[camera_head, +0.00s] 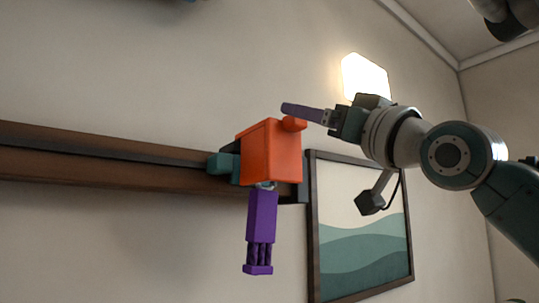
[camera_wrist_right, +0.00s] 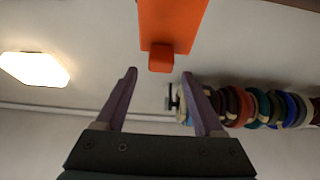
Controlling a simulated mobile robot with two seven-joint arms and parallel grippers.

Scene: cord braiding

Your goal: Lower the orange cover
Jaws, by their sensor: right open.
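The orange cover (camera_head: 270,155) is a box on the dark rail, with a rounded orange knob (camera_head: 294,124) at its upper right. In the right wrist view the cover (camera_wrist_right: 172,18) comes in from the top, with its knob (camera_wrist_right: 161,58) centred just beyond the fingertips. My right gripper (camera_head: 290,108) is at the knob's height, its purple fingers overlapping it in the head view. In the right wrist view my right gripper (camera_wrist_right: 160,74) is open, one finger on each side of the knob's line; no contact is clear.
A purple piece (camera_head: 261,215) hangs below the cover. A teal block (camera_head: 222,167) sits left of it on the wall rail (camera_head: 100,165). A framed picture (camera_head: 360,235) hangs to the right. Several coloured rings (camera_wrist_right: 255,108) line up at right in the wrist view.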

